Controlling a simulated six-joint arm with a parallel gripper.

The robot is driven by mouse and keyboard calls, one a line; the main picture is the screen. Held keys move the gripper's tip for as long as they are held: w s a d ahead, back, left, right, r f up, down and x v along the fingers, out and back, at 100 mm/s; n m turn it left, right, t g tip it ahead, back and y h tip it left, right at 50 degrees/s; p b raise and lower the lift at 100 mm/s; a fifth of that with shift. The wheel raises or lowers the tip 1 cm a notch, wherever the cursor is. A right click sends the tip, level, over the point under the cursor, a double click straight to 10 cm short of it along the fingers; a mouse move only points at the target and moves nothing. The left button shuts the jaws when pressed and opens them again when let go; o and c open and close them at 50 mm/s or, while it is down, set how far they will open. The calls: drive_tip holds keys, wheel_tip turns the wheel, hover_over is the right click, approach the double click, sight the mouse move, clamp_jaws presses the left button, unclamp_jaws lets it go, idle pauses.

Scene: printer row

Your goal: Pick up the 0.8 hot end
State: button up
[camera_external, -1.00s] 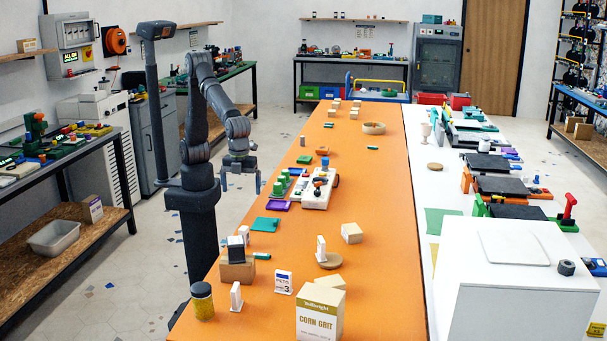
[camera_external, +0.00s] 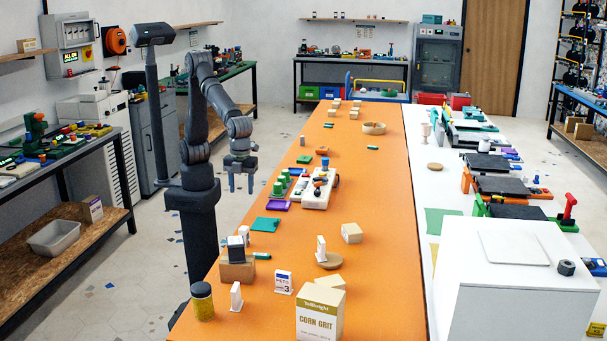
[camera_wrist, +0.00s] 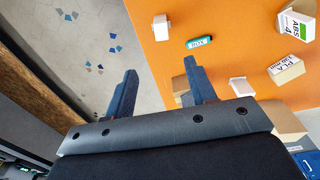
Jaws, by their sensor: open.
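I cannot pick out the 0.8 hot end, as no marking of that kind is readable in either view. My gripper (camera_external: 241,187) hangs with its fingers downward, beside the left edge of the orange table (camera_external: 375,230), left of a white block with small parts on it (camera_external: 318,190). In the wrist view the two blue-grey fingers of my gripper (camera_wrist: 160,85) are wide apart, with nothing between them. Beyond them lies a small green-labelled piece (camera_wrist: 199,42) on the orange top, its print too small to read surely.
Green round pieces (camera_external: 279,186) and a purple piece (camera_external: 277,206) lie near the white block. A Corn Grit box (camera_external: 319,313) and a yellow-filled jar (camera_external: 202,301) stand at the near end. The wrist view shows an ABS box (camera_wrist: 296,24) and a PLA box (camera_wrist: 287,70). The middle right of the table is fairly clear.

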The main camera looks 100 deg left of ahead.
drive_tip(key=a+h, duration=0.3)
drive_tip(key=a, duration=0.1)
drive_tip(key=m+h, duration=0.1)
approach(244, 228)
drive_tip(key=x, duration=0.5)
drive_tip(key=shift+s+d+r, duration=0.15)
drive_tip(key=shift+s+d, duration=0.05)
drive_tip(key=shift+d, duration=0.05)
drive_tip(key=shift+a+x, duration=0.15)
drive_tip(key=shift+x, duration=1.25)
drive_tip(key=shift+a+x, duration=0.15)
drive_tip(key=shift+x, duration=1.25)
drive_tip(key=shift+w, duration=0.15)
drive_tip(key=shift+c, duration=0.4)
drive_tip(key=c, duration=1)
